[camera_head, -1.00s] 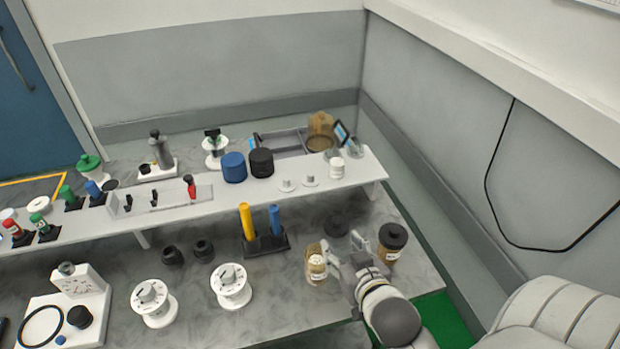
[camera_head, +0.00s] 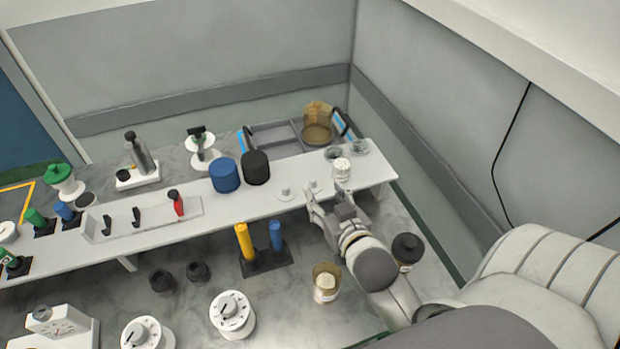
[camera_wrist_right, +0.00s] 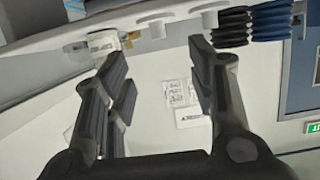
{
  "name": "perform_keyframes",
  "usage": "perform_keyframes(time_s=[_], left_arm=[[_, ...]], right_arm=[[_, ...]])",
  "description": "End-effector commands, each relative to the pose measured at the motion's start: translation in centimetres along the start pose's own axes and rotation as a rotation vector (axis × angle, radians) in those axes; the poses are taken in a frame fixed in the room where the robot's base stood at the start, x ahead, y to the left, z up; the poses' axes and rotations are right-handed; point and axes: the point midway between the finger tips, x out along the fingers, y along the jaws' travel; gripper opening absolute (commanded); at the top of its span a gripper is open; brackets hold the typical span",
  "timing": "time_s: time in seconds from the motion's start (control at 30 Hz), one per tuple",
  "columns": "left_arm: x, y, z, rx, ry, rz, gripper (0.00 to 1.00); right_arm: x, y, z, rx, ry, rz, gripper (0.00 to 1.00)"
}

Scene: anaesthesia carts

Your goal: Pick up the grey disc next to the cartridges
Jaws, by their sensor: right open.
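Two small pale grey discs with raised knobs, one on the left (camera_head: 286,194) and one on the right (camera_head: 315,186), sit on the raised white shelf (camera_head: 210,208). The left one is nearer the ribbed cartridges, one blue (camera_head: 224,175) and one black (camera_head: 256,168). My right gripper (camera_head: 328,196) is open at the shelf's front edge, close to the right disc. In the right wrist view the open fingers (camera_wrist_right: 152,52) have nothing between them; the black cartridge (camera_wrist_right: 230,27) and blue cartridge (camera_wrist_right: 272,20) show at upper right. My left gripper is not in view.
A white jar (camera_head: 341,169) stands on the shelf just right of the discs. Below the shelf are yellow (camera_head: 244,242) and blue (camera_head: 276,235) cylinders in a black stand, an amber jar (camera_head: 326,283) and a black-lidded jar (camera_head: 407,249). A grey tray (camera_head: 275,138) lies behind the shelf.

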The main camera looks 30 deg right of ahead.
Motion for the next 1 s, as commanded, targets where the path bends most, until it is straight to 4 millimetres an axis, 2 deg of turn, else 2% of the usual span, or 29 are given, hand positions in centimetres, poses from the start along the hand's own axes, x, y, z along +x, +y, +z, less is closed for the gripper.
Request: perform_keyframes(time_s=[0.1, 0.3, 0.47, 0.67, 0.8, 1.0], left_arm=[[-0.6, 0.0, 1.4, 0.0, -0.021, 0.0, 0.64], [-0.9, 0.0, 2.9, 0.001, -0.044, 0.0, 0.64], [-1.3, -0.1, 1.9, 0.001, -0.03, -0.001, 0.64], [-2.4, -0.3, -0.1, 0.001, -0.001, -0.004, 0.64], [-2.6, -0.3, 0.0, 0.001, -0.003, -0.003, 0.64], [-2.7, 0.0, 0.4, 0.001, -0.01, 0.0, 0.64]], right_arm=[[1.7, 0.0, -0.2, -0.002, 0.001, 0.0, 0.51], [3.1, 0.0, -0.1, 0.0, 0.0, 0.0, 0.51], [3.9, 0.0, -0.1, 0.0, 0.0, 0.0, 0.51], [6.2, 0.0, 0.2, -0.002, 0.0, 0.001, 0.51], [7.6, 0.0, 0.3, -0.002, 0.002, 0.0, 0.51], [8.3, 0.0, 0.5, -0.001, 0.0, 0.0, 0.51]])
